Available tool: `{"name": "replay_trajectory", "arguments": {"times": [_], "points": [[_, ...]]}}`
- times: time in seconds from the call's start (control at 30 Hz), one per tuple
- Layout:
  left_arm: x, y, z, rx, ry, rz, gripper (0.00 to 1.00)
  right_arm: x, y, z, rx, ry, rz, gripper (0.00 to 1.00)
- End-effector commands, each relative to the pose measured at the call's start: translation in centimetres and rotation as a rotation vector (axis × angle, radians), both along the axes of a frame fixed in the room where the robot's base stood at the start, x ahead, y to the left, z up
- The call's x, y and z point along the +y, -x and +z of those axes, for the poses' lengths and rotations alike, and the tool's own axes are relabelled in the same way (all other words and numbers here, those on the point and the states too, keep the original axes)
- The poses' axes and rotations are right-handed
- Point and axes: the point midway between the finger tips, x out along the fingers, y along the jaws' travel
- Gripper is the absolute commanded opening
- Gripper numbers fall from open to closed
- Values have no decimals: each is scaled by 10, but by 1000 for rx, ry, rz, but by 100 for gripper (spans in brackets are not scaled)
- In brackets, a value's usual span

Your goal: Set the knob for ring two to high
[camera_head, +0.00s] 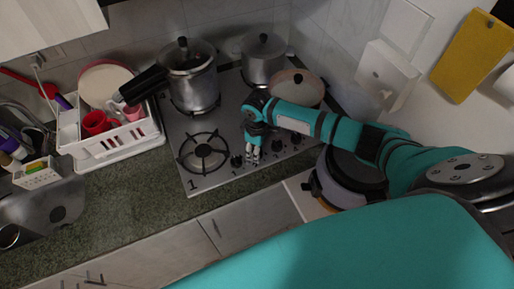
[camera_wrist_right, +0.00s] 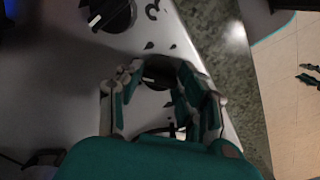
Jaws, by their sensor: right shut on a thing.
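The stove's front row of black knobs shows in the head view, with a left knob (camera_head: 237,161) and further knobs (camera_head: 277,145) to the right. My right gripper (camera_head: 253,155) is down at the second position from the left. In the right wrist view, my right gripper (camera_wrist_right: 157,88) has its fingers on both sides of a dark knob (camera_wrist_right: 156,77) and is shut on it. The fingers hide part of this knob, and I cannot read its setting. A neighbouring knob (camera_wrist_right: 112,12) with a white pointer stands by a printed 3. My left gripper is not in view.
A pressure cooker (camera_head: 190,75), a pot (camera_head: 263,60) and a lidded pan (camera_head: 297,88) stand on the stove behind my right arm. The front left burner (camera_head: 203,152) is bare. A dish rack (camera_head: 115,140) is left of the stove; a round cooker (camera_head: 350,175) is right.

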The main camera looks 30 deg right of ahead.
Motion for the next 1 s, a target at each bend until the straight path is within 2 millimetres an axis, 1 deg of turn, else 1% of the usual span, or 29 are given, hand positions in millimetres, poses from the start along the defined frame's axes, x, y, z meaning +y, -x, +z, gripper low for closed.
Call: {"name": "replay_trajectory", "arguments": {"times": [0.37, 0.4, 0.53, 0.83, 0.93, 1.0], "points": [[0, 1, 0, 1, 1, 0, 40, 0, -2, 1, -5, 0, -4, 4], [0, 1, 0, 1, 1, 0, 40, -1, -2, 1, -5, 0, -4, 42], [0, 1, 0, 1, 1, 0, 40, 0, -1, 1, -4, 0, -3, 59], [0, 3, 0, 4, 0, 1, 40, 0, -1, 2, -2, 0, -3, 60], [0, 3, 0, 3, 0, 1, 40, 0, -1, 10, -4, -1, -3, 60], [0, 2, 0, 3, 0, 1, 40, 0, -2, 20, -5, -1, -3, 60]]}}
